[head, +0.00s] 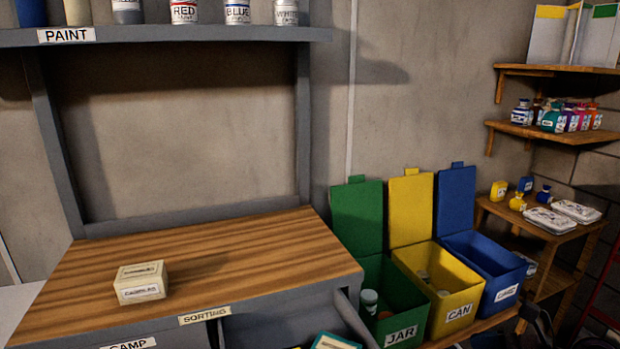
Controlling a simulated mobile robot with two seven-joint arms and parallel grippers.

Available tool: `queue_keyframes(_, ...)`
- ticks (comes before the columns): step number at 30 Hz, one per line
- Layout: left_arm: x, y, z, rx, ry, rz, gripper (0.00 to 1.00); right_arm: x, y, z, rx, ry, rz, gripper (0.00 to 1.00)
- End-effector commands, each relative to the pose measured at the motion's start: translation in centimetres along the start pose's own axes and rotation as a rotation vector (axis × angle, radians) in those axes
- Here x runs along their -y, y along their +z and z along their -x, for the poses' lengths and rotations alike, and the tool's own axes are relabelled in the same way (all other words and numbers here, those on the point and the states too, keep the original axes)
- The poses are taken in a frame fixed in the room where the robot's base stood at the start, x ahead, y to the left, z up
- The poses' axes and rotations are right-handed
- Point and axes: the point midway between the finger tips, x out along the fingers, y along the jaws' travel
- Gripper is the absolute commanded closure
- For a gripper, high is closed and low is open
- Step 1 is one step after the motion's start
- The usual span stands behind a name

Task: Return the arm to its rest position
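Neither of my grippers can be made out in the head view. Dark shapes (538,322) show at the bottom right edge, too cut off and dim to tell what they are. A small beige box (141,283) with a white label stands on the wooden top of the sorting bench (240,255). No arm is seen near it.
Open green (372,273), yellow (440,301) and blue (492,274) bins stand right of the bench, lids up. An open drawer (350,318) juts out at the bench front. A paint shelf (200,37) hangs above. Wooden shelves (558,130) hold bottles at right.

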Motion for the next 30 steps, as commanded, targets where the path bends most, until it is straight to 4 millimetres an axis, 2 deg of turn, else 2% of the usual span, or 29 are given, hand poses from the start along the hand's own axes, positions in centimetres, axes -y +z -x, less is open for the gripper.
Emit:
queue_keyframes(4,0.0,0.1,0.1,0.001,0.001,-0.002,0.64,1.0,0.8,0.1,0.055,-0.061,-0.144,0.05)
queue_keyframes(11,0.3,0.0,0.0,-0.003,-0.001,-0.008,0.64,3.3,4.9,0.6,0.343,-0.161,-0.527,0.05)
queue_keyframes(14,0.3,0.0,0.0,-0.004,-0.001,-0.008,0.64,4.1,6.4,0.9,0.520,-0.178,-0.768,0.05)
queue_keyframes(17,0.2,-0.1,0.0,-0.006,-0.001,-0.006,0.64,4.3,6.3,1.3,0.719,-0.183,-1.081,0.05)
queue_keyframes(20,0.2,-0.1,0.0,-0.006,-0.002,-0.003,0.64,4.0,4.4,1.7,0.916,-0.184,-1.438,0.05)
queue_keyframes(23,0.1,-0.2,0.1,-0.008,-0.004,0.002,0.64,2.7,0.9,1.9,1.106,-0.189,-1.817,0.05)
queue_keyframes(26,0.1,-0.7,0.3,-0.018,-0.006,0.009,0.64,-0.2,-3.7,1.5,1.280,-0.207,-2.205,0.05)
queue_keyframes(27,0.1,-1.0,0.4,-0.023,-0.006,0.011,0.64,-1.8,-5.7,1.2,1.345,-0.218,-2.359,0.05)
queue_keyframes(30,0.1,-1.4,0.6,-0.031,-0.007,0.013,0.64,-6.2,-9.8,0.3,1.470,-0.253,-2.672,0.05)
